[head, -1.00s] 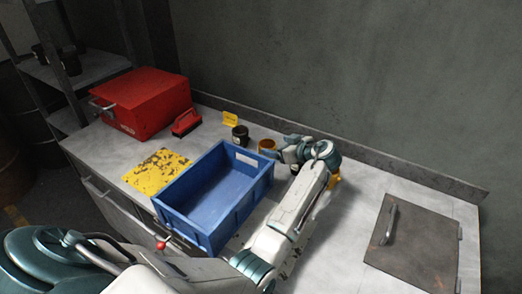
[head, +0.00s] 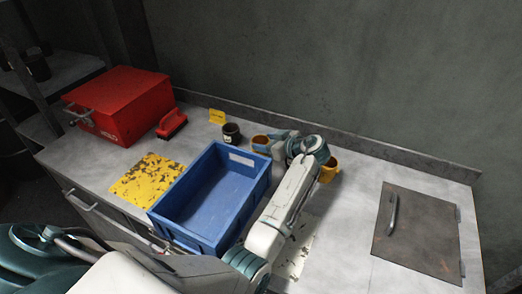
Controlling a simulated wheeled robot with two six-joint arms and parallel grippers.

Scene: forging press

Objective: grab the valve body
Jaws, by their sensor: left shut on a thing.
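My left arm reaches over the bench from the bottom. Its gripper (head: 272,141) is at the back of the bench, just beyond the blue crate. It is shut on a small orange-brown round piece (head: 261,146), apparently the valve body. The fingers hide part of this piece. I cannot tell whether it rests on the bench or is slightly raised. A yellow-orange cup-like piece (head: 329,171) stands right of the wrist, partly hidden by my arm. My right gripper is not in view.
An empty blue crate (head: 181,226) stands mid-bench. A black cup (head: 231,133), a yellow card (head: 217,116), a red brush (head: 172,124) and a red toolbox (head: 118,104) are left of the gripper. A worn yellow plate (head: 147,176) lies left; a hatch (head: 418,233) lies right.

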